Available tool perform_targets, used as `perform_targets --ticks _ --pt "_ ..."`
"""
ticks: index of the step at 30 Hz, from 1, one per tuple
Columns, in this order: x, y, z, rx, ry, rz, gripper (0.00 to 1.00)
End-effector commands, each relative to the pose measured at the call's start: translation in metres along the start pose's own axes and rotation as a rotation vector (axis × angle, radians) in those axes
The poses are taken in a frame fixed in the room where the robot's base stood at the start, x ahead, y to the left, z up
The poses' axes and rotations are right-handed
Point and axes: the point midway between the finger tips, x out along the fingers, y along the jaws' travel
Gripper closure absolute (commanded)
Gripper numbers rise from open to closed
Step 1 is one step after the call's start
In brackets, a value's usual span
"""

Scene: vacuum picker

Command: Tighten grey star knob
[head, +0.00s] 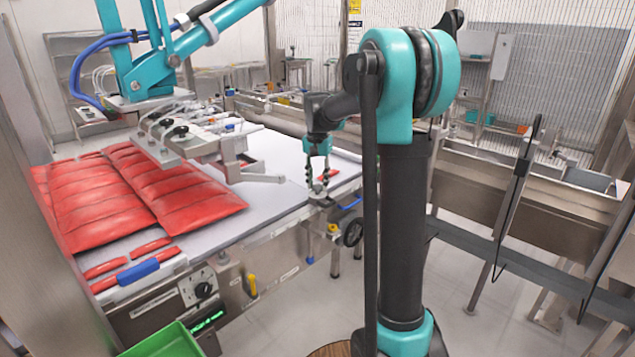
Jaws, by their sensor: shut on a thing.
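My gripper (318,187) is at the right front edge of the white-topped machine table, pointing down, with its dark fingers shut on the grey star knob (323,201). The knob is small and dark at this distance, and the fingers hide most of it. I cannot tell how it is turned.
Red packs (145,195) lie on the white table (265,210) at left. A teal picker arm with a metal vacuum head (205,140) hangs over them. A black handwheel (353,232) and a yellow knob (333,229) are just below my gripper. A green crate (165,342) stands front left.

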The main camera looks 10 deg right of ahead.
Motion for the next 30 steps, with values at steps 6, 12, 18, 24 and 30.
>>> perform_targets --ticks 6,12,18,24,30 --pt "0.000 0.000 0.000 0.000 0.000 0.000 0.59" --pt "0.000 0.000 0.000 -0.001 0.000 0.000 0.47" --pt "-0.001 0.000 0.000 -0.001 0.000 0.000 0.47" --pt "-0.022 0.000 0.000 -0.001 0.000 0.000 0.47" --pt "-0.063 0.000 0.000 -0.001 0.000 0.000 0.47"
